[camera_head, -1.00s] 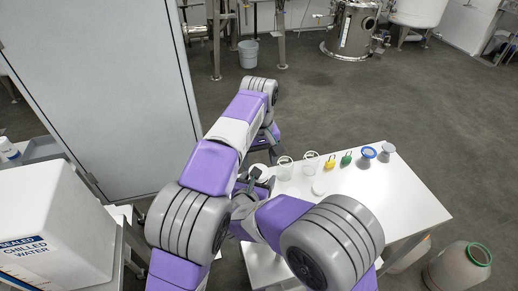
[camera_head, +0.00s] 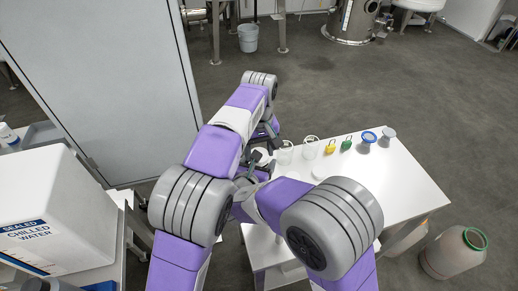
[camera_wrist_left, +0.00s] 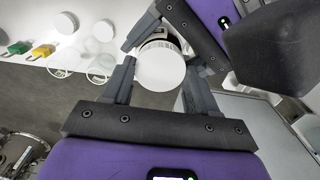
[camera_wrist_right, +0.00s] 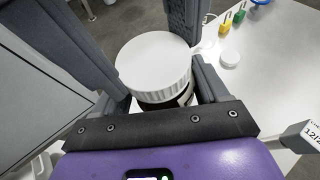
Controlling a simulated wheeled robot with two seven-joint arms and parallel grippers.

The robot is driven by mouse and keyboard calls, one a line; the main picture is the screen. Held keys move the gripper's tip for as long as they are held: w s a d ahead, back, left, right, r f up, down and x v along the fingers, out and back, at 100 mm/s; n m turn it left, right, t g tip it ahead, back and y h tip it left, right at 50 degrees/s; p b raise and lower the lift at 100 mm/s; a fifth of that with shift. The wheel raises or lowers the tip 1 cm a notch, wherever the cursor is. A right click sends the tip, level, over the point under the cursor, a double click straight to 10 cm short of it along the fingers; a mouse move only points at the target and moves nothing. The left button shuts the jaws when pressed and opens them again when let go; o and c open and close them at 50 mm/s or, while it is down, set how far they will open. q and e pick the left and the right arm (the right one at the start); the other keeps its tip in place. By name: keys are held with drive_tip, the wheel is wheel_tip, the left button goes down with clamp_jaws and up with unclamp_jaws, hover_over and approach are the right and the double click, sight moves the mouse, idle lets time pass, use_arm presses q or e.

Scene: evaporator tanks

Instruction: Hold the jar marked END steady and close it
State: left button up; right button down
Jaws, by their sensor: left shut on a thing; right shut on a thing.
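The jar (camera_wrist_right: 165,101) is clasped between both grippers at the left edge of the white table. Its ridged white lid (camera_wrist_right: 157,60) sits on top and looks level; it also shows in the left wrist view (camera_wrist_left: 160,68) and, small, in the head view (camera_head: 262,156). My left gripper (camera_wrist_left: 160,72) is shut with its fingers on either side of the lid. My right gripper (camera_wrist_right: 163,93) is shut lower, around the jar body, from the near side. Fingers hide most of the body, and I cannot read any END mark. Whether the lid is fully tight cannot be told.
On the table (camera_head: 405,190) stand clear beakers (camera_head: 310,149), a yellow padlock (camera_head: 330,147), a green padlock (camera_head: 347,144), a blue-topped piece (camera_head: 368,137) and a small white round piece (camera_wrist_right: 229,58). A grey cabinet (camera_head: 100,80) stands left; a chilled-water box (camera_head: 60,200) is nearer.

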use_arm(q)
drive_tip(key=o, duration=1.2)
drive_tip(key=shift+o, duration=0.2)
drive_tip(key=shift+r, duration=0.15)
wheel_tip(320, 180, up, 12)
